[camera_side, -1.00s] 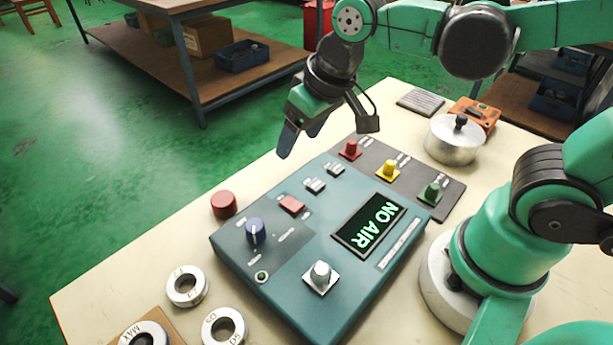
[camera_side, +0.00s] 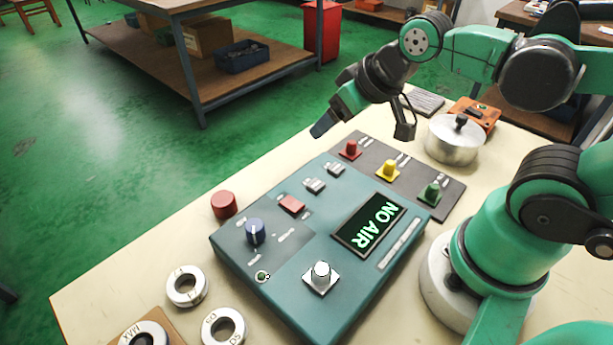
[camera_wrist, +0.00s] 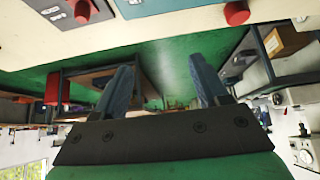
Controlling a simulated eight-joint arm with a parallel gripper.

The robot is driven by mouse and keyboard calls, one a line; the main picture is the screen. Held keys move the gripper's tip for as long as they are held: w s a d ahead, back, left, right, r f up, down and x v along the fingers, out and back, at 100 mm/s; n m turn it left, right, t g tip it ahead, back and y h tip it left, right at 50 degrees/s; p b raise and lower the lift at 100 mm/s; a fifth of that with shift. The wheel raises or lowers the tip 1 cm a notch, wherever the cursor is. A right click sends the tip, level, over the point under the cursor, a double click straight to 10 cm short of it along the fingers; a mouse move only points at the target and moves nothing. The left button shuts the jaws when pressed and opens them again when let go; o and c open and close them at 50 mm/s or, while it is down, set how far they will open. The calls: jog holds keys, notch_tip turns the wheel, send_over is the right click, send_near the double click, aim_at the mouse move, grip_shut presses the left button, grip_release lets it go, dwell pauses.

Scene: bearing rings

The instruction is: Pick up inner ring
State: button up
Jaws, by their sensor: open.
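Two loose silver bearing rings lie on the table at the lower left in the side view: one ring (camera_side: 172,288) and a second ring (camera_side: 209,325) nearer the camera. A third ring (camera_side: 160,330) sits on a brown board, marked "MAX" and partly cut off by the frame edge. I cannot tell which one is the inner ring. My gripper (camera_side: 321,130) is in the air above the far edge of the table, well away from the rings. In the wrist view my gripper (camera_wrist: 160,80) has its two blue fingers spread apart with nothing between them.
A teal control box (camera_side: 330,318) with a "NO AIR" screen fills the table's middle. A red button (camera_side: 224,204) stands beside it. A dark panel with red, yellow and green knobs (camera_side: 388,170) and a lidded metal pot (camera_side: 453,146) are behind. The table's left strip is bare.

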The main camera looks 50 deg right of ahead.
jog(key=shift+o, duration=0.8)
